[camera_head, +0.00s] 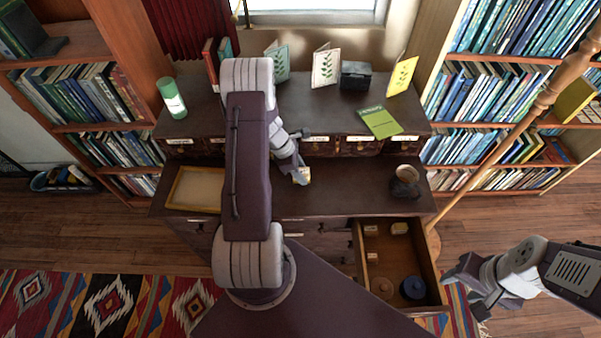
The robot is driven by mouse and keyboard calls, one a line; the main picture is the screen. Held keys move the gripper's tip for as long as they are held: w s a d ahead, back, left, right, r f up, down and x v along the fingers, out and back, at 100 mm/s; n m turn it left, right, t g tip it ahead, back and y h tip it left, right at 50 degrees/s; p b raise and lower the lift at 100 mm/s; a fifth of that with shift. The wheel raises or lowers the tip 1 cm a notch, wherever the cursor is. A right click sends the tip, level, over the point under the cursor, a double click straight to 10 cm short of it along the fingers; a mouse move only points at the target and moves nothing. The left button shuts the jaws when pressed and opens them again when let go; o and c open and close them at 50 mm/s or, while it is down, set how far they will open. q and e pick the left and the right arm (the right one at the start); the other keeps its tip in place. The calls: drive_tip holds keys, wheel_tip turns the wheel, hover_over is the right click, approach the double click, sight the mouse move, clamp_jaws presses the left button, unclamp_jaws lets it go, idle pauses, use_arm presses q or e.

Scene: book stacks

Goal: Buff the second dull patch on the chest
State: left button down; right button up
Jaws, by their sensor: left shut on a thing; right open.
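The dark wooden chest (340,202) stands in the middle of the head view, with a raised back part and a lower front top. My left arm reaches over it from below and hides much of its middle. My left gripper (302,176) is shut on a small pale yellow thing (305,173), just above or on the lower top; I cannot tell if it touches. I cannot make out any dull patch on the chest. My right gripper (466,287) is open and empty, to the right of the pulled-out drawer (434,268).
A tan-bottomed tray (196,188) and a dark mug (405,183) stand on the lower top. A green bottle (172,98), several cards and a green booklet (379,122) are on the upper top. A wooden pole (500,133) leans at right.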

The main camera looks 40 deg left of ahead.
use_arm(q)
wheel_tip(320, 180, up, 3)
drive_tip(key=shift+s+a+f+p, duration=0.1)
drive_tip(key=shift+a+p, duration=0.05)
drive_tip(key=shift+p, duration=0.9)
drive_tip(key=shift+r+p, duration=0.6)
drive_tip(key=shift+r, duration=0.1)
